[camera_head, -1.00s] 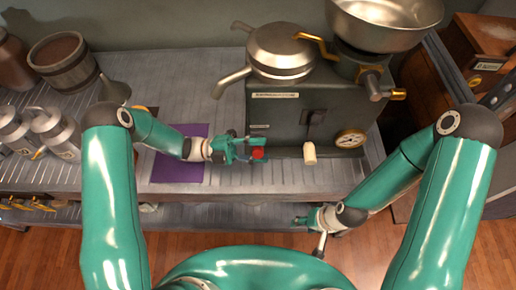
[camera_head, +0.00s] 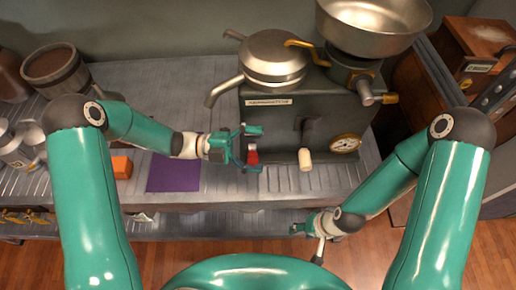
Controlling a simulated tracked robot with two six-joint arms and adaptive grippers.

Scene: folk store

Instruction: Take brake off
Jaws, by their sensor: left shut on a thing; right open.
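A dark grey-green machine (camera_head: 285,120) with metal vessels on top stands on the slatted counter. A small red part (camera_head: 252,158) sits at its lower left front. My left gripper (camera_head: 248,150) is at this red part and shut on it. The gripper's fingers partly hide it, and I cannot tell whether it is the brake. A cream-coloured handle (camera_head: 304,159) hangs on the machine's front, with a round gauge (camera_head: 345,143) to its right. My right gripper (camera_head: 305,228) is open and apart from the machine, low by the counter's front edge.
A purple mat (camera_head: 174,173) and an orange block (camera_head: 121,167) lie to the left on the counter (camera_head: 215,185). Metal canisters (camera_head: 15,148) stand at the far left. A wide metal bowl (camera_head: 375,22) sits above the machine's right side. Wooden cabinets (camera_head: 480,45) are at the right.

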